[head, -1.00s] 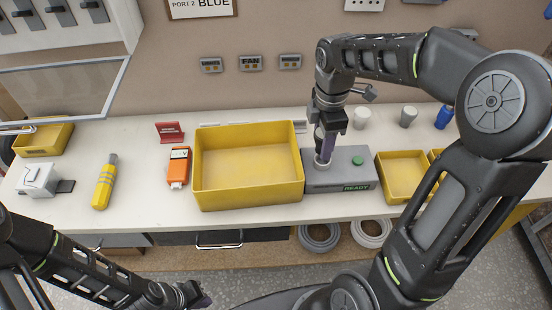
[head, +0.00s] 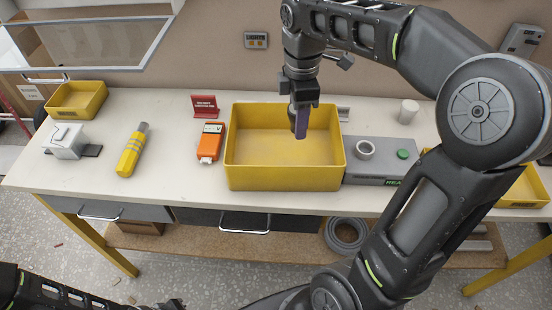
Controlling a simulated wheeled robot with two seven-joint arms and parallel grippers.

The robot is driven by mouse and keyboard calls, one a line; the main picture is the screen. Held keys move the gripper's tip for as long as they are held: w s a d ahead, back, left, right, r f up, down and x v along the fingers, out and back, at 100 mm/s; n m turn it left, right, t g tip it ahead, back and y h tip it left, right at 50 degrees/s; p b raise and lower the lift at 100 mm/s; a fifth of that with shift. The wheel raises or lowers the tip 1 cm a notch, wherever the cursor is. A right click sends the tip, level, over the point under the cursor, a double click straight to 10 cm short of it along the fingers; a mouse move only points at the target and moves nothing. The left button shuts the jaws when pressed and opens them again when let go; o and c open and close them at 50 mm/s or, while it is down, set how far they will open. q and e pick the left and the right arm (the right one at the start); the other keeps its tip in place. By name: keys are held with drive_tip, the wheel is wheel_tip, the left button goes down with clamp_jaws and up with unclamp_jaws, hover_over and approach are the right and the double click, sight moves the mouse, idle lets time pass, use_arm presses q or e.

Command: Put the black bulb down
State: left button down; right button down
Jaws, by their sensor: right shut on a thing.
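My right gripper (head: 300,130) hangs fingers-down over the large yellow bin (head: 283,184), toward its right side. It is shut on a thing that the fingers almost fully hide. I take it to be the black bulb, but its shape and colour cannot be made out. The grey tester box (head: 385,165) stands just right of the bin. The visible floor of the large bin is bare. My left gripper (head: 168,305) is only partly in view at the bottom edge, and its jaws are unclear.
A small yellow bin (head: 77,99) is at far left. A white cylinder (head: 409,111) stands behind the tester.

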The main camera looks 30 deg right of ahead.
hover_over(296, 158)
drive_tip(key=shift+f, duration=3.1)
drive_tip(key=shift+f, duration=1.85)
drive_tip(key=shift+f, duration=0.2)
drive_tip(key=c, duration=0.7)
unclamp_jaws()
drive_tip(key=shift+c, duration=0.2)
drive_tip(key=shift+r, duration=0.1)
